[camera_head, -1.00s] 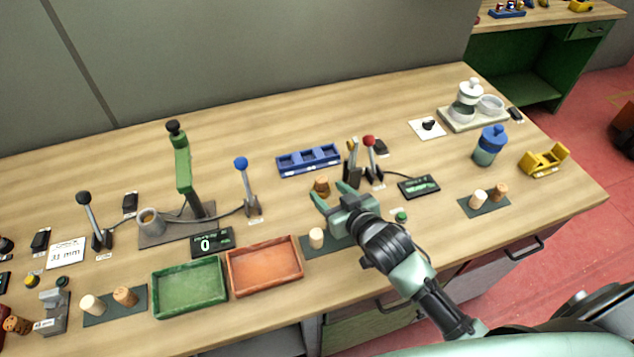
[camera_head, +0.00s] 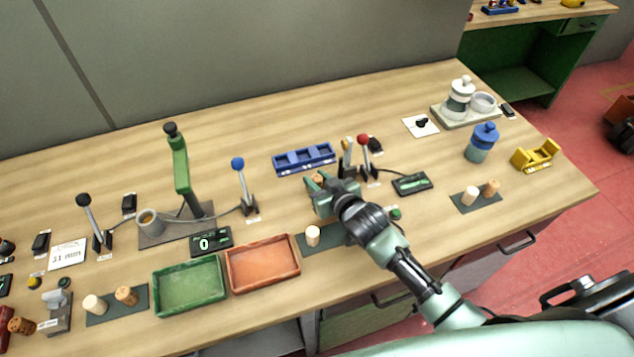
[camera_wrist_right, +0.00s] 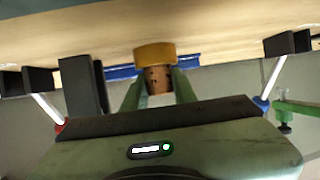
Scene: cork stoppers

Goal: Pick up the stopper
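The cork stopper (camera_wrist_right: 157,78) shows in the right wrist view with a wide yellowish end and a narrower, speckled brown body. In the head view only its upper part (camera_head: 318,178) shows, in front of the blue tray. My right gripper (camera_wrist_right: 158,88) has one finger on each side of the narrow body, with no clear gap. In the head view the right gripper (camera_head: 319,186) reaches in low from the front right and hides the stopper's lower part. My left gripper is not in view.
A red-knobbed lever (camera_head: 366,158) stands just right of the gripper. A blue compartment tray (camera_head: 304,169) lies behind. A pale stopper (camera_head: 312,236) stands on a dark mat in front. Orange (camera_head: 232,270) and green (camera_head: 190,312) trays lie front left.

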